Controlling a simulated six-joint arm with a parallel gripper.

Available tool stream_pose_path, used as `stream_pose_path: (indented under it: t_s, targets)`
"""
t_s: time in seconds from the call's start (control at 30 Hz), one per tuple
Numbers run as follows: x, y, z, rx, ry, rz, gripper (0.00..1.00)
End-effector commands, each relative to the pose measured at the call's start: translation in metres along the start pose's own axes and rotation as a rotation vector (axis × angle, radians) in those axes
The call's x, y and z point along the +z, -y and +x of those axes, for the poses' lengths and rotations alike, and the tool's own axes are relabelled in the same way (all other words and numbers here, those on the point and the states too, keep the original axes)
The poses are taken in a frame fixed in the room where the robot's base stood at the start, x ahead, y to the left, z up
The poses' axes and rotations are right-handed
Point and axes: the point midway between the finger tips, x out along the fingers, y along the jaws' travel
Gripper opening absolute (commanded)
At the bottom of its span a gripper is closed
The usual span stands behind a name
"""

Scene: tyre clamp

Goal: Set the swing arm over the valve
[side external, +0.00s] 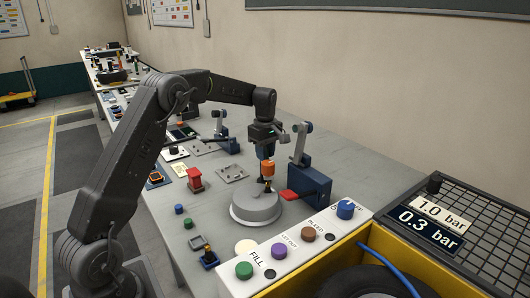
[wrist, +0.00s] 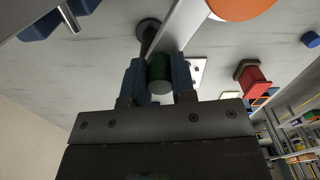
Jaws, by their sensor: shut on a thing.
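My gripper (side external: 265,150) is above the round grey base (side external: 257,207) in the side view. In the wrist view its two blue fingers (wrist: 158,76) are shut on a dark green cylindrical grip (wrist: 158,70). A pale straight bar (wrist: 182,30), seemingly the swing arm, passes just beyond the grip; how they join is hidden. The orange cap also shows at the top right of the wrist view (wrist: 238,6), to one side of the fingers.
A blue block (side external: 310,183) with an upright grey lever and a red tab stands close right of the grey base. A red block (side external: 195,181) stands to the left. A white button panel (side external: 290,248) lies in front. Bare table shows left of the base.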

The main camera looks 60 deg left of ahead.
Motion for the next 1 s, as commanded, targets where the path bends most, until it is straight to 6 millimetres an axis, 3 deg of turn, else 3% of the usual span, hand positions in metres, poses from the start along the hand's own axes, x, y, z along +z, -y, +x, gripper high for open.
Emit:
stream_pose_path:
  t_s: [0.17,0.2,0.43,0.77,1.0]
  targets:
    - [0.000,-0.001,-0.002,0.007,0.000,-0.003,0.00]
    - [0.000,-0.001,-0.002,0.007,0.001,-0.004,0.28]
    - [0.000,-0.001,-0.001,0.004,0.001,-0.002,0.50]
    - [0.000,-0.001,-0.006,0.004,0.000,-0.001,0.50]
    - [0.000,-0.001,-0.047,0.008,-0.001,-0.001,0.50]
